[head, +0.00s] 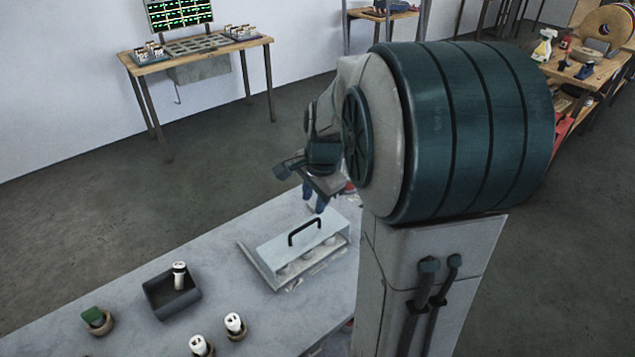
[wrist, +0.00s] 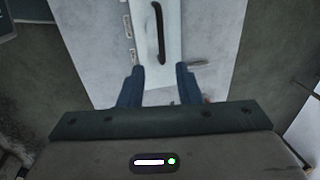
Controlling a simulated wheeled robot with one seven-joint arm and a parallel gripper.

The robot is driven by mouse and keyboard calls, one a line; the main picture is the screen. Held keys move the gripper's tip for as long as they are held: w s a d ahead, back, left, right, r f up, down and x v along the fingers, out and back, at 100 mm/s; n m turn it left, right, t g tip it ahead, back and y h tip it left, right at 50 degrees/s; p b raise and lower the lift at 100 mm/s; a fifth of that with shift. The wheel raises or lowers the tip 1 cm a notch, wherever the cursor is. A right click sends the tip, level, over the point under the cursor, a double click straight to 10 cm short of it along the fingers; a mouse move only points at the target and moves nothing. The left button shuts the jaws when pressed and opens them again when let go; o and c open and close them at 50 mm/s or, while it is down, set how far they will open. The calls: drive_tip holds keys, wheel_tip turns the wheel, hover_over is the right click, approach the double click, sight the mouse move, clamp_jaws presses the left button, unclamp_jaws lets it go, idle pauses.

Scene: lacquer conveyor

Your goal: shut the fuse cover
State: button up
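The fuse cover (head: 298,240) is a pale grey lid with a black bar handle (head: 305,231) on top. It sits on a flat base (head: 258,266) on the table, and pale round shapes show along its near side, under its edge. I cannot tell exactly how far it stands open. In the wrist view the cover (wrist: 174,45) and its dark handle (wrist: 157,34) lie ahead of my fingertips. My gripper (wrist: 159,77) is open, with an empty gap between its two blue fingers. In the head view my gripper (head: 315,200) is beyond the cover's far side, partly hidden by my arm.
On the grey table (head: 225,235), a dark tray (head: 172,291) holds a white-topped fuse. Two white fuses (head: 234,325) and a green piece (head: 95,317) stand in round holders nearby. The table between tray and cover is clear. A wooden bench (head: 262,41) stands at the back.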

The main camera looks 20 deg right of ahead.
drive_tip(key=r, duration=0.2)
drive_tip(key=s+r, duration=0.1)
drive_tip(key=r, duration=0.2)
drive_tip(key=shift+d+r, duration=0.15)
drive_tip(key=shift+r, duration=0.2)
drive_tip(key=s+a+f+n, duration=0.1)
drive_tip(key=s+a+n, duration=0.3)
drive_tip(key=s+n, duration=0.3)
drive_tip(key=s+a+f+n+t, duration=0.1)
drive_tip(key=s+a+n, duration=0.4)
drive_tip(key=s+n, duration=0.2)
drive_tip(key=shift+s+a+n+h, duration=0.3)
drive_tip(key=shift+s+n, duration=0.1)
drive_tip(key=shift+n, duration=0.3)
